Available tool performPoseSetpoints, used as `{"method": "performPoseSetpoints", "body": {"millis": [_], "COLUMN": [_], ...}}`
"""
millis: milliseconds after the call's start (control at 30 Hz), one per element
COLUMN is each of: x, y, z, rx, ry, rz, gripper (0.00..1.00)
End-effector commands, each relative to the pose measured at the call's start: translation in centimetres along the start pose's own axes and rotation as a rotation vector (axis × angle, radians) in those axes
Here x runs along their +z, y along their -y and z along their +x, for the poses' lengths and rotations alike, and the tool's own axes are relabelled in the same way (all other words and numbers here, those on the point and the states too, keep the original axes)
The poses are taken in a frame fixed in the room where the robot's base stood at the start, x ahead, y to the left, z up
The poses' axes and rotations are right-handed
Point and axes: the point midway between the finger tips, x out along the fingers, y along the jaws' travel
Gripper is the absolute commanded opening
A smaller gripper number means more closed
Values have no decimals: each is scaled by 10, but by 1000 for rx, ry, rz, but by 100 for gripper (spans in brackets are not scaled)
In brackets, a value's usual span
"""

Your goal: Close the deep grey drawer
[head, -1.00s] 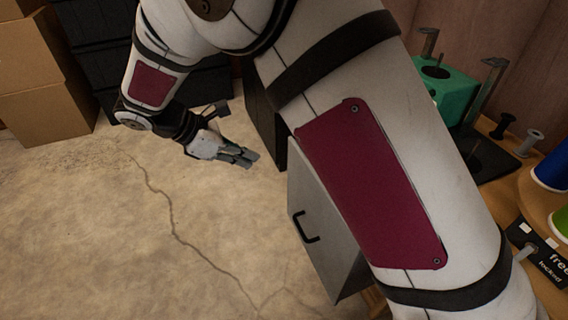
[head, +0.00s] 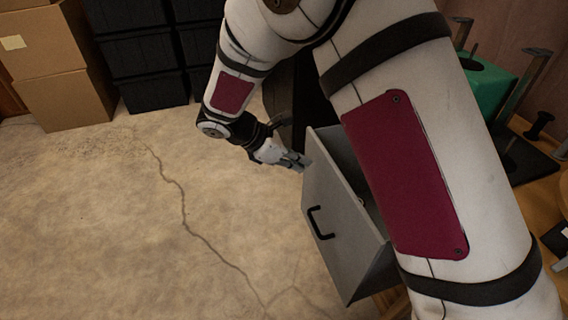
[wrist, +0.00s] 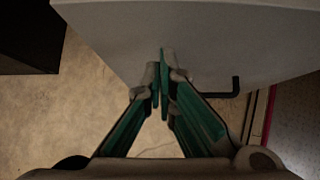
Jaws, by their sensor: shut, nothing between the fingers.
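The grey drawer (head: 338,246) stands pulled out, its front facing left with a black handle (head: 319,223). Part of its inside shows, and my arm hides the rest. My gripper (head: 303,162) is shut and empty near the upper far edge of the drawer front. In the wrist view my shut fingertips (wrist: 163,57) point at the grey drawer front (wrist: 205,40), left of the black handle (wrist: 222,93). I cannot tell whether the fingertips touch the front.
Cardboard boxes (head: 62,89) and black crates (head: 146,69) stand at the back left. A bench with a green block (head: 484,88) and a dark spool (head: 538,125) is at the right. The cracked concrete floor (head: 110,220) left of the drawer is clear.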

Motion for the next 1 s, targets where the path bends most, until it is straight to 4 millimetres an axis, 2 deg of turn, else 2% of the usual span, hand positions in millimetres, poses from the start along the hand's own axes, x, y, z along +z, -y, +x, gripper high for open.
{"method": "performPoseSetpoints", "body": {"millis": [133,667,867,1000], "x": [6,12,33,56], "y": [0,1,1,1], "z": [6,11,30,53], "rx": [-1,-2,-4,-5], "ry": [-1,0,2,1], "rz": [0,0,2,4], "gripper": [0,0,0,0]}}
